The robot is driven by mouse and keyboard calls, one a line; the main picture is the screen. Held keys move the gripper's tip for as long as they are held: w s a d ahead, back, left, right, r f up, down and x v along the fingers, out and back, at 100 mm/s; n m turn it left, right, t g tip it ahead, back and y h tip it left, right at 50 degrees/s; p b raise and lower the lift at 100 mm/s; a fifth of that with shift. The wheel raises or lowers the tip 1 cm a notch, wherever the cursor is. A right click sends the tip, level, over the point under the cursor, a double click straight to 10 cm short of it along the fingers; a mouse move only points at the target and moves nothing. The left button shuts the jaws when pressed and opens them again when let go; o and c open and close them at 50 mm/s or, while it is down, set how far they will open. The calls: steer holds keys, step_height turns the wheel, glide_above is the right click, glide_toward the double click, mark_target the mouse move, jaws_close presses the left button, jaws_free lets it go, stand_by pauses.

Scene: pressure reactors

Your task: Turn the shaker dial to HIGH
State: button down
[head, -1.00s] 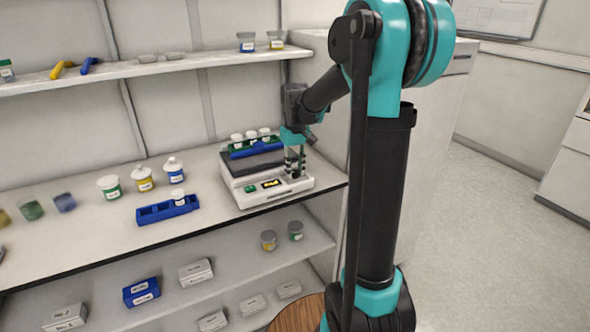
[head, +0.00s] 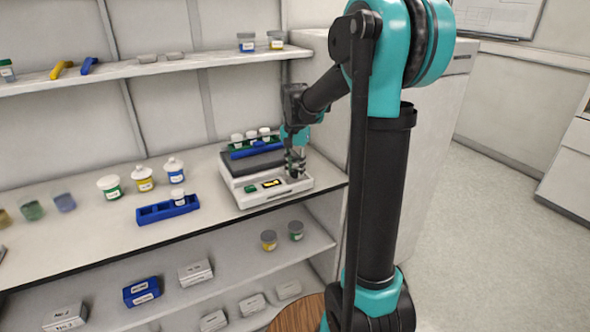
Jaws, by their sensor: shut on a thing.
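The shaker (head: 249,198) is a white and dark grey machine at the right end of the bench. It has a green button (head: 250,189) and a small yellow-lit display (head: 272,183) on its front. A blue rack (head: 262,150) with several white-capped vials sits on its top. My gripper (head: 295,172) points down at the right part of the shaker's front panel. It is shut on the shaker dial, which its fingers mostly hide. The dial's setting and the display text are too small to read.
A blue rack (head: 155,213) with one white-capped vial stands left of the shaker. Several labelled jars (head: 109,187) stand further left. A shelf (head: 140,68) runs above the bench, and a lower shelf (head: 215,270) holds boxes and jars.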

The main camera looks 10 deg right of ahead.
mark_target(295, 171)
steer(key=shift+m, duration=1.9)
steer(key=c, duration=1.3)
jaws_free()
steer(key=shift+o, duration=0.2)
steer(key=shift+r, duration=4)
